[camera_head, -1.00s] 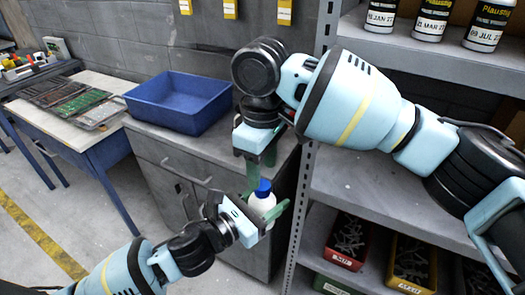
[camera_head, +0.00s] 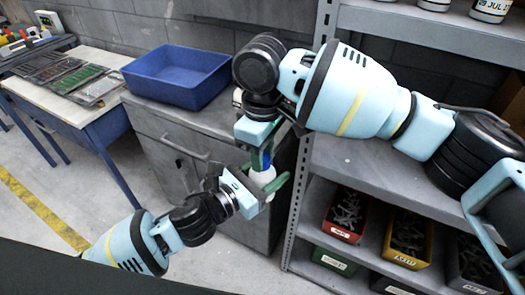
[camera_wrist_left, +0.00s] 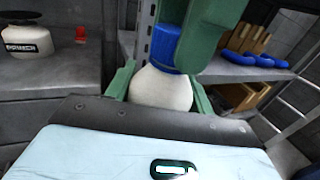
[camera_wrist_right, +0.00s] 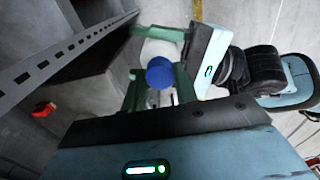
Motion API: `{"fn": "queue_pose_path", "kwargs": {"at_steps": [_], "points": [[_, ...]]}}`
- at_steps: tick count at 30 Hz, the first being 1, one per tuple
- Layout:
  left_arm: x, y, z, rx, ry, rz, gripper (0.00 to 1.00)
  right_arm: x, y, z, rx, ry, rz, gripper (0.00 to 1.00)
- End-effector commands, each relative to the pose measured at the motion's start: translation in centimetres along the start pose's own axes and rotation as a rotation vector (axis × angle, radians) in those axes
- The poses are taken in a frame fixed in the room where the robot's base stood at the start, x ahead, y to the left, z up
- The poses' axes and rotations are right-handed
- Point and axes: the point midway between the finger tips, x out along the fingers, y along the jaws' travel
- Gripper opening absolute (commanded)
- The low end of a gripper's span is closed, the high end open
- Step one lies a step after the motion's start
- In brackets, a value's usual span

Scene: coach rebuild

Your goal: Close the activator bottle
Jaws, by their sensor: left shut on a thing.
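A white bottle (camera_wrist_left: 160,88) with a blue cap (camera_wrist_left: 165,48) stands roughly upright in my left gripper (camera_head: 262,197), which is shut on its body. The cap sits at the bottle's neck; I cannot tell whether it is tight. My right gripper (camera_wrist_right: 160,90) points down from above, with its green fingers on either side of the blue cap (camera_wrist_right: 160,72). In the right wrist view the fingers look apart, with small gaps beside the cap. In the head view the right fingers partly hide the cap (camera_head: 265,160).
A blue bin (camera_head: 178,75) stands on the grey cabinet (camera_head: 160,125). Another white bottle (camera_wrist_left: 28,40) with a dark label stands on a surface in the left wrist view, near a small red thing (camera_wrist_left: 81,35). A shelf rack (camera_head: 365,155) with part bins is close on the right.

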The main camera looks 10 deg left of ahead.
Motion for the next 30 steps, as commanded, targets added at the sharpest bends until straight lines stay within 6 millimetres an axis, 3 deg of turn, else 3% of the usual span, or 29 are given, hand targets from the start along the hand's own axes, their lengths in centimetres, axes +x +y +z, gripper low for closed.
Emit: {"fn": "queue_pose_path", "kwargs": {"at_steps": [8, 9, 15, 25, 30], "points": [[0.0, 0.0, 0.1, 0.001, -0.002, -0.001, 0.0, 0.0, 0.0, 0.0, 0.006, 0.0, 0.001, 0.01], [0.0, 0.0, 0.1, 0.001, -0.002, -0.001, 0.0, 0.0, 0.0, 0.0, 0.006, 0.0, 0.001, 0.3], [0.0, 0.0, 0.1, 0.001, -0.002, -0.001, 0.0, 0.0, 0.0, 0.0, 0.006, 0.0, 0.001, 0.54], [0.0, 0.0, 0.1, 0.001, -0.002, -0.001, 0.0, -0.4, 0.0, 0.0, 0.006, 0.001, 0.001, 0.54], [0.0, 0.0, 0.1, 0.001, -0.002, 0.0, 0.0, -2.5, 0.0, -0.1, 0.005, 0.002, 0.002, 0.54]]}}
